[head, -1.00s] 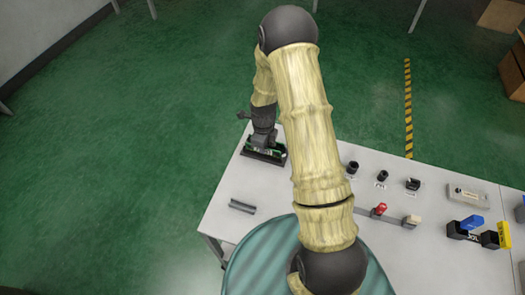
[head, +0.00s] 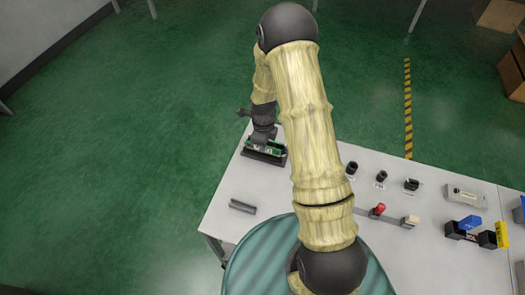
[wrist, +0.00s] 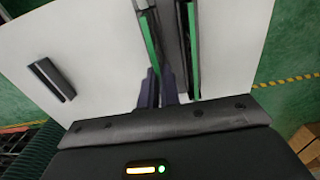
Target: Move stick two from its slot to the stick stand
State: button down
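Two green board-like sticks show in the wrist view, a left one (wrist: 151,42) and a right one (wrist: 194,60). They run side by side at a dark slotted holder. No label tells which is stick two. My gripper (wrist: 160,75) has its two dark fingers close together around the near end of the left stick and appears shut on it. In the head view the holder (head: 264,157) sits at the table's far left corner, with green (head: 272,146) showing above it under my gripper. A grey bar-shaped fixture (head: 243,207), possibly the stick stand, also shows in the wrist view (wrist: 52,79).
The white table (head: 222,190) is clear between holder and grey bar. Several black round-topped fixtures (head: 381,177), a red-knobbed lever (head: 378,209) and blue and yellow parts (head: 503,234) stand to the right. My arm hides the table's middle.

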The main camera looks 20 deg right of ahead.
jog(key=shift+r+p, duration=0.95)
jog(key=shift+r, duration=0.55)
jog(key=shift+r+p, duration=0.75)
jog(key=shift+r, duration=0.3)
jog(key=shift+a+f, duration=0.1)
